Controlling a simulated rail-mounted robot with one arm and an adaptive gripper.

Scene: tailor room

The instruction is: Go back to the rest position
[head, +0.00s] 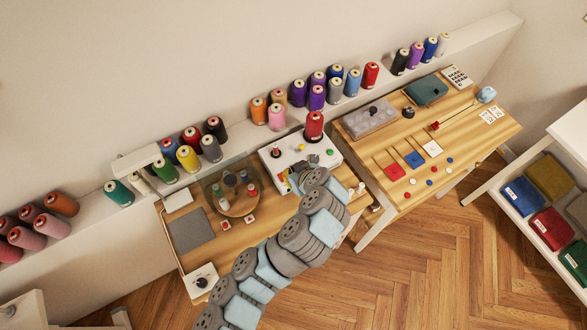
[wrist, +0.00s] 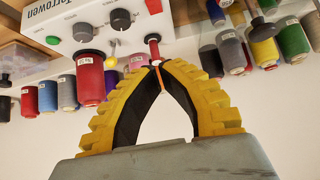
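My gripper (wrist: 159,66) has two yellow ribbed fingers with dark inner pads. In the wrist view the fingertips come together in a point, with an open gap lower down between the fingers. A thin orange strip shows just below the tips; I cannot tell what it is. No object is clearly held. In the head view my gripper (head: 292,182) is mostly hidden by my arm, at the front edge of the white machine (head: 264,160). The machine also shows in the wrist view (wrist: 75,12), with dark knobs and a small red spool (wrist: 153,45) just beyond the fingertips.
A large red spool (head: 314,126) stands on the machine. A round tray (head: 240,207) with small spools and a grey mat (head: 190,230) lie to its left. The right table (head: 460,140) holds coloured squares. Several thread spools line the wall ledge. Open floor (head: 430,250) lies in front.

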